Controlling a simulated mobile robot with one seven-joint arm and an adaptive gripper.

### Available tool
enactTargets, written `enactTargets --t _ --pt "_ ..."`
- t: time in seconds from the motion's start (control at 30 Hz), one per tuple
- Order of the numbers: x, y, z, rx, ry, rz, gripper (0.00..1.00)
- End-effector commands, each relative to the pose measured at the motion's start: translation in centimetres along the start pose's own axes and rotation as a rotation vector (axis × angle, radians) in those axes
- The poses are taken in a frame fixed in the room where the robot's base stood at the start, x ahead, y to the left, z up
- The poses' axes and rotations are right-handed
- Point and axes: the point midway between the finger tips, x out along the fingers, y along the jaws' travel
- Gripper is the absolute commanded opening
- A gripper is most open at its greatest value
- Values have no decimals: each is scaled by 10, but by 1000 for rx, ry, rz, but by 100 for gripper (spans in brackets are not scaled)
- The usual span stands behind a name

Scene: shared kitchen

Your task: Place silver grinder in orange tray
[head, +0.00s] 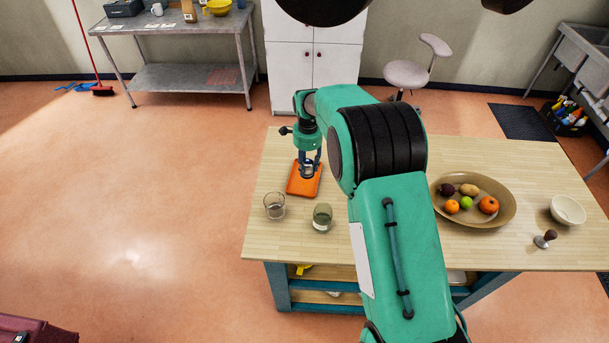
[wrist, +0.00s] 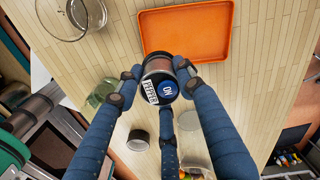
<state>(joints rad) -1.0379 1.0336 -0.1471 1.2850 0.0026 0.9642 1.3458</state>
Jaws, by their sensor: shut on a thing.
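The orange tray (head: 296,189) lies flat on the wooden table and also shows at the top of the wrist view (wrist: 190,30). My gripper (head: 308,168) is above the tray in the head view. In the wrist view my gripper (wrist: 157,85) has its blue fingers closed around the silver grinder (wrist: 157,66), a short cylinder with a blue and white label on the end facing the camera. The grinder overlaps the tray's near edge in that view. Its far end is hidden, so I cannot tell whether it touches the tray.
A clear glass (head: 274,206) and a greenish glass (head: 322,217) stand on the table near the tray. A brown fruit bowl (head: 480,222), a white bowl (head: 568,210) and a small dark-knobbed metal tool (head: 545,239) are on the right. The tray's visible surface is empty.

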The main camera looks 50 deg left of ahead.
Motion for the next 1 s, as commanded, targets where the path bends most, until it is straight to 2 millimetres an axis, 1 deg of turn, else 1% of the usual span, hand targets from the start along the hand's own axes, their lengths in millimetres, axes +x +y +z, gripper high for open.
enactTargets --t 0.1,0.2,0.53,0.63,0.77,1.0 --pt "0 -7 9 3 0 0 1" --pt "0 -9 11 5 0 0 1" --pt "1 -9 12 5 0 0 1" --pt "4 -9 12 5 0 1 1" --pt "15 -8 12 5 0 2 1" --pt "47 -8 12 5 0 2 1"
